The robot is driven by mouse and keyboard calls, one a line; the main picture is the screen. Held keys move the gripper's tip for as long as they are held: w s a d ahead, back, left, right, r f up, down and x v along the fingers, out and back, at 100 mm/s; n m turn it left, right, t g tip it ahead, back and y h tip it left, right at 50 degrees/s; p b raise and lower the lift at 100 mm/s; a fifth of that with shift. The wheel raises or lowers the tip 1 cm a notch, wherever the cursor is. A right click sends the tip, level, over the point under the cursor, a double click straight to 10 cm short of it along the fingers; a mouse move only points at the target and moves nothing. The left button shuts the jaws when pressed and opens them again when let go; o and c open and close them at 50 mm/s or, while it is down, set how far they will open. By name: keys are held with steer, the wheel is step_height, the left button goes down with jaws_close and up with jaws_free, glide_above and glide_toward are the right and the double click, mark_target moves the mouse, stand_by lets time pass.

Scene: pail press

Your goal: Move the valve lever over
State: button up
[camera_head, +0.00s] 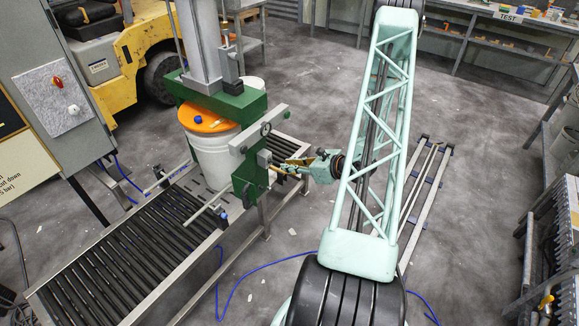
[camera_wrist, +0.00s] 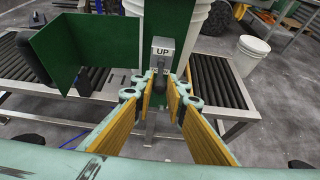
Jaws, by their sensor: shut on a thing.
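The valve lever (camera_wrist: 158,82) is a short dark handle with a rounded black end. It hangs below a grey valve block (camera_wrist: 162,50) marked "UP" on the green press frame. My gripper (camera_wrist: 162,92) has its yellow-padded fingers around the lever's end and is shut on it. In the head view my gripper (camera_head: 287,169) reaches in from the right to the press's side, and the small valve block (camera_head: 264,158) shows there. The lever itself is too small to make out in that view.
A white pail (camera_head: 214,157) with an orange lid (camera_head: 207,119) stands under the green press (camera_head: 243,105) on a roller conveyor (camera_head: 120,252). A yellow forklift (camera_head: 130,52) is behind. A grey control cabinet (camera_head: 62,95) stands at left. Blue hose (camera_head: 232,297) lies on the floor.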

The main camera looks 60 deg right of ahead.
steer(key=shift+w+r+p, duration=0.15)
steer(key=shift+w+r, duration=0.1)
steer(key=shift+r, duration=0.35)
steer(key=shift+w+r+p, duration=0.15)
steer(key=shift+w+r, duration=0.05)
steer(key=shift+r, duration=0.35)
steer(key=o, duration=0.7)
steer(key=shift+o, duration=0.2)
steer(key=shift+s, duration=0.15)
steer(key=v, duration=1.1)
steer(key=shift+s+r, duration=0.2)
steer(key=shift+s, duration=0.15)
steer(key=shift+w+r, duration=0.1)
